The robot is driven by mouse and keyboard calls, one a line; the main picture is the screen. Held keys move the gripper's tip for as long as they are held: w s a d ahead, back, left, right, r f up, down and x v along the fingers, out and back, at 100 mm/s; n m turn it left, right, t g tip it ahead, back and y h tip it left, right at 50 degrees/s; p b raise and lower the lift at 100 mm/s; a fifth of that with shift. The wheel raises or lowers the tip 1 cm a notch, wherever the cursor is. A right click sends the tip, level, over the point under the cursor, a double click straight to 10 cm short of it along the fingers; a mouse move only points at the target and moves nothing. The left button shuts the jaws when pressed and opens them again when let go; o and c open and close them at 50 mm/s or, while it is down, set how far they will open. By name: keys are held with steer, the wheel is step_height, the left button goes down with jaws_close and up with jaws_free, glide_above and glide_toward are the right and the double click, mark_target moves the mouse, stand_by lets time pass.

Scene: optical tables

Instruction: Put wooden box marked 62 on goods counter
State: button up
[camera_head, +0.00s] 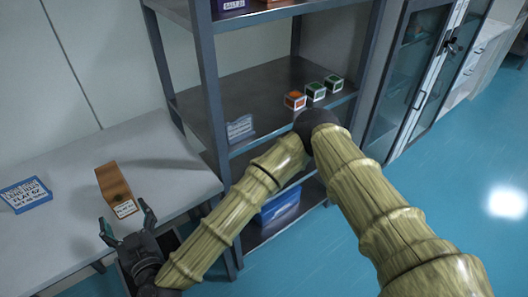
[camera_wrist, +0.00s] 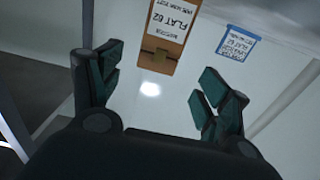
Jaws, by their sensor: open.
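The wooden box (camera_head: 115,188), brown with a white label on its end, sits on a pale table at the left. In the wrist view the wooden box (camera_wrist: 160,52) is at the top, and its label reads FLAT 62. My gripper (camera_head: 127,221) is open and empty at the table's near edge, just short of the box's labelled end. In the wrist view its fingers (camera_wrist: 158,82) are spread, with bare tabletop between them. No surface in view is clearly marked as the goods counter.
A blue box (camera_head: 25,194) with a label also reading FLAT 62 lies left of the wooden box. The pale table (camera_head: 150,160) is otherwise clear. A grey metal shelf (camera_head: 255,88) holding several small boxes stands at the right, beside a glass-door cabinet (camera_head: 408,75).

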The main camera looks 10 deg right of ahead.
steer(key=s+d+f+g+h, duration=0.1)
steer(key=s+d+f+g, duration=0.35)
steer(key=d+f, duration=0.65)
steer(key=s+d+f+g+h, duration=0.1)
steer(key=s+d+f+g, duration=0.55)
steer(key=f, duration=0.85)
steer(key=s+d+f+m+g+h, duration=0.1)
steer(key=s+d+f+m+h, duration=0.1)
steer(key=d, duration=0.9)
steer(key=s+d+f+m+g+h, duration=0.1)
steer(key=s+d+m+g+h, duration=0.1)
steer(key=d, duration=1)
steer(key=s+d+f+m+g+h, duration=0.1)
steer(key=s+d+f+m+h, duration=0.1)
steer(key=d, duration=1)
steer(key=shift+s+f+m+h, duration=0.3)
steer(key=shift+s+h, duration=0.3)
steer(key=shift+s, duration=0.25)
steer(key=shift+c, duration=0.2)
